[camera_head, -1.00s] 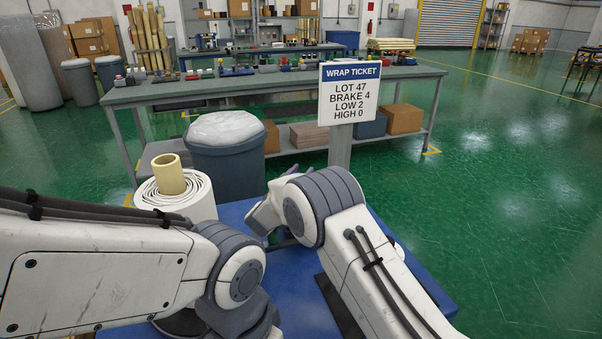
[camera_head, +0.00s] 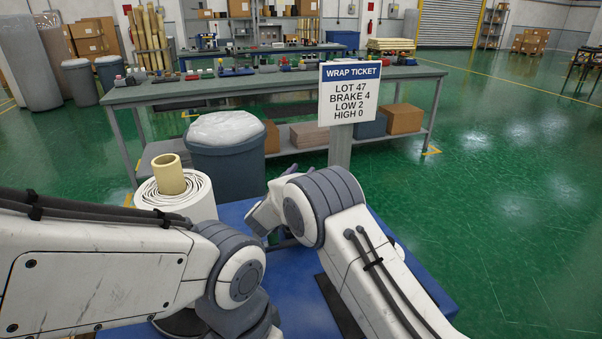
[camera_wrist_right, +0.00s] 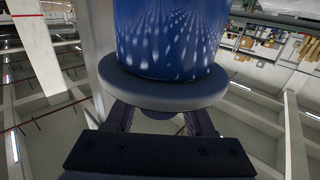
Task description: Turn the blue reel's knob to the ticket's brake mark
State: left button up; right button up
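The wrap ticket (camera_head: 349,92) stands upright in the head view and reads "LOT 47, BRAKE 4, LOW 2, HIGH 0". In the right wrist view, a blue cylinder with white glints, which looks like the blue reel (camera_wrist_right: 170,38), fills the top middle. A grey round disc (camera_wrist_right: 160,92) sits against its near end. My right gripper (camera_wrist_right: 160,120) has its two fingers spread at the disc; their tips are hidden behind it, so I cannot tell whether they grip anything. No brake marks are readable. In the head view my arms cover the reel, and my left gripper is not visible.
A white wrapped roll with a tan core (camera_head: 172,178) stands left of the blue platform (camera_head: 300,285). Behind are a grey bin (camera_head: 226,160) and a long workbench (camera_head: 270,82) with small items. Green floor on the right is clear.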

jog(key=shift+o, duration=0.9)
jog(key=v, duration=1)
jog(key=shift+s+b, duration=0.25)
jog(key=shift+b, duration=0.1)
jog(key=w+d+n+y, duration=0.1)
jog(key=w+y, duration=0.1)
jog(key=w, duration=0.1)
jog(key=w+d+n+t+y+p, duration=0.1)
jog(key=w+n+y, duration=0.1)
jog(key=w, duration=0.1)
jog(key=w+d+n+y, duration=0.1)
jog(key=w+y, duration=0.2)
jog(key=w, duration=0.1)
jog(key=shift+f+n+t+p, duration=0.15)
jog(key=shift+n+t+p, duration=0.15)
jog(key=shift+p, duration=0.05)
